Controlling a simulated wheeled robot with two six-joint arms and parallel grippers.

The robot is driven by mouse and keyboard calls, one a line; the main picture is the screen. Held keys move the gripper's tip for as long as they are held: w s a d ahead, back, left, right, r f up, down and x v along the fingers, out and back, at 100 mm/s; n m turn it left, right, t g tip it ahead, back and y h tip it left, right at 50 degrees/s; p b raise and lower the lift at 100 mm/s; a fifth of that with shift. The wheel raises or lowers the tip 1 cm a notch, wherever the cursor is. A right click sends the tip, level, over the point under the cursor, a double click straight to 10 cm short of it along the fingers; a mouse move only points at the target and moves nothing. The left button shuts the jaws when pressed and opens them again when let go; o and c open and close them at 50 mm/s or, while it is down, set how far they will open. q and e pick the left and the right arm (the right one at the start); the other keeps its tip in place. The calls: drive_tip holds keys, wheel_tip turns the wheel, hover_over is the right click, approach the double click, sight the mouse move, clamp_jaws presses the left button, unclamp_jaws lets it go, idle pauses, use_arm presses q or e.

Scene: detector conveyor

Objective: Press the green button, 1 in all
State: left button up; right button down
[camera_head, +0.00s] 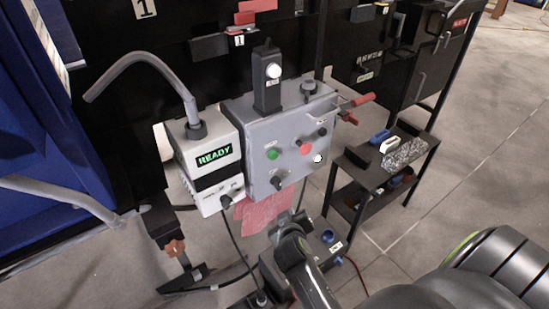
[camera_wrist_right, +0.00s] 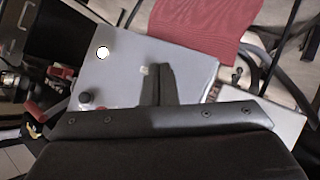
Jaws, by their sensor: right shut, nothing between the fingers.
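The green button (camera_head: 272,154) is a small round button on the left part of the front of a grey control panel (camera_head: 254,170). A red button (camera_head: 305,148) sits to its right, and a dark knob (camera_head: 277,182) below it. My right gripper (camera_head: 287,226) is below the panel's lower edge in the head view, apart from the green button. In the right wrist view, its fingers (camera_wrist_right: 160,75) are shut and empty in front of the panel (camera_wrist_right: 125,60). I cannot make out the green button there; the fingers hide part of the panel. My left gripper is not in view.
A white box with a lit READY display (camera_head: 214,156) adjoins the panel's left side. A red-handled bar (camera_head: 357,102) sticks out at the panel's upper right. A pink cloth (camera_head: 262,210) hangs below. A black shelf cart (camera_head: 375,180) stands right.

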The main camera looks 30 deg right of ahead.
sight(274, 156)
wheel_tip(274, 156, up, 12)
drive_tip(key=d+m+t+h, duration=0.1)
drive_tip(key=d+m+h, duration=0.1)
drive_tip(key=h, duration=0.1)
drive_tip(key=shift+s+d, duration=0.2)
drive_tip(key=shift+s, duration=0.1)
drive_tip(key=shift+f, duration=0.1)
drive_tip(key=w+b, duration=0.2)
drive_tip(key=w, duration=0.7)
drive_tip(key=shift+a, duration=0.35)
idle(1.2)
drive_tip(key=shift+w, duration=0.35)
